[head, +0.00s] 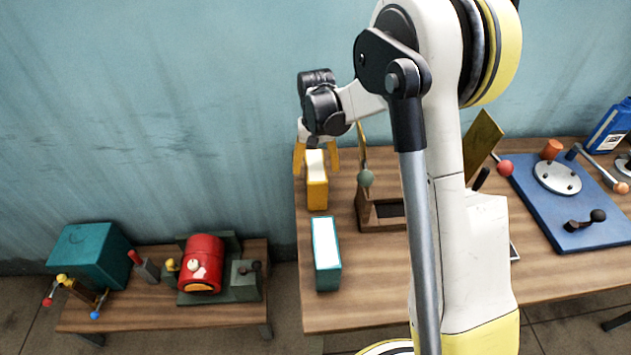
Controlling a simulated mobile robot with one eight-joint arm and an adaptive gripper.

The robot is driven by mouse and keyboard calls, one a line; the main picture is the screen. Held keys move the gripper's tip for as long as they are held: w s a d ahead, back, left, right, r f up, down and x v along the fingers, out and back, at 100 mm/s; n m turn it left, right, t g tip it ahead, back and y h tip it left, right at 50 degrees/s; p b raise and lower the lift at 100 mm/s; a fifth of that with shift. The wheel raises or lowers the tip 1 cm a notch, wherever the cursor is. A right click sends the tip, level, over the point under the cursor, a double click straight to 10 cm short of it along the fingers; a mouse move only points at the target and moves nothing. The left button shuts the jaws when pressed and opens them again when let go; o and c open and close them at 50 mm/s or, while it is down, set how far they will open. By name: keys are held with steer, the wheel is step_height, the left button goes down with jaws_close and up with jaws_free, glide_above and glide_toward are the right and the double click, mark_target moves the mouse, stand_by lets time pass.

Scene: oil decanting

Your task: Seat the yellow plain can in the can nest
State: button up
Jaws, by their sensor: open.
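The yellow plain can (317,195), a narrow block with a white top, stands near the left back of the right-hand wooden table. My gripper (316,162) is at the can's far end, with its orange fingers spread to either side. I cannot tell whether they touch the can. I cannot identify the can nest for sure. A brown wooden box with a dark recess (388,211) stands right of the can, partly hidden by my arm, and may be it.
A teal can with a white top (327,270) stands in front of the yellow one. A green ball on a brass lever (366,178) rises near the wooden box. A blue plate with fittings (567,225) lies at right. A low bench at left holds a red drum (203,263).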

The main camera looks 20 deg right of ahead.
steer(key=f+b, duration=0.1)
steer(key=f, duration=0.3)
steer(key=shift+w, duration=0.2)
steer(key=c, duration=1.5)
steer(key=shift+r, duration=0.15)
